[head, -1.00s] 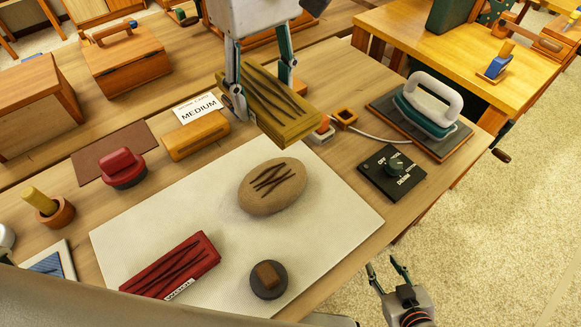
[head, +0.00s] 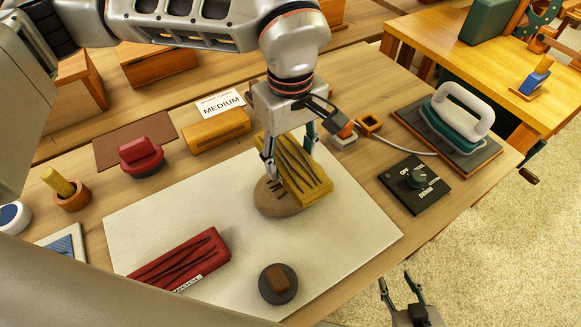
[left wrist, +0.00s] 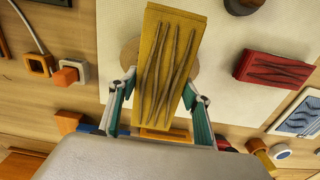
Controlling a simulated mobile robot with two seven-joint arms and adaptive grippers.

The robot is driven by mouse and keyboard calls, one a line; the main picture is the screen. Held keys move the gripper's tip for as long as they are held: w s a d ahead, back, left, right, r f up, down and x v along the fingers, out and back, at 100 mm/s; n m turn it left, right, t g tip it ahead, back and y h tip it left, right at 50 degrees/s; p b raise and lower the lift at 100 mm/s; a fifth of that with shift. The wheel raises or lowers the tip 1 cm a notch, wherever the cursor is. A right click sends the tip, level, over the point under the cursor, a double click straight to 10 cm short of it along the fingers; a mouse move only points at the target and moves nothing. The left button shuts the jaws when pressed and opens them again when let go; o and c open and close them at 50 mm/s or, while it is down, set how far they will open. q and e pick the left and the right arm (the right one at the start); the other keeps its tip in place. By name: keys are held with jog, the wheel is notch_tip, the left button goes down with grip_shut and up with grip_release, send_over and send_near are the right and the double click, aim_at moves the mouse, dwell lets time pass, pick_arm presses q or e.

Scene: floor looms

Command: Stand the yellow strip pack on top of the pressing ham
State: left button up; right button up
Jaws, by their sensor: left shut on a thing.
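The yellow strip pack (head: 300,170), a ridged block with dark wavy strips, is between the fingers of my left gripper (head: 289,160), which is shut on it. It also shows between both fingers in the left wrist view (left wrist: 168,65). The pressing ham (head: 272,205), a tan oval cushion with dark strips on top, lies on the pale mat. The pack covers the ham's upper right part in the head view; I cannot tell whether they touch. My right gripper (head: 396,287) is open and empty off the table's front edge.
A red strip pack (head: 180,262) and a dark round weight (head: 278,284) lie on the pale mat (head: 345,235). Behind stand a wooden block (head: 218,130) and a MEDIUM card (head: 220,103). To the right are a dial box (head: 415,182) and an iron (head: 455,118).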

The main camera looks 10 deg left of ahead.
aim_at(291, 170)
pick_arm(q)
jog(key=shift+f, duration=1.9)
jog(key=shift+f, duration=0.2)
jog(key=o, duration=1.2)
jog(key=shift+r, duration=0.1)
notch_tip(291, 170, up, 12)
jog(key=shift+r+p, duration=0.15)
jog(key=shift+p, duration=0.15)
jog(key=shift+s, duration=0.1)
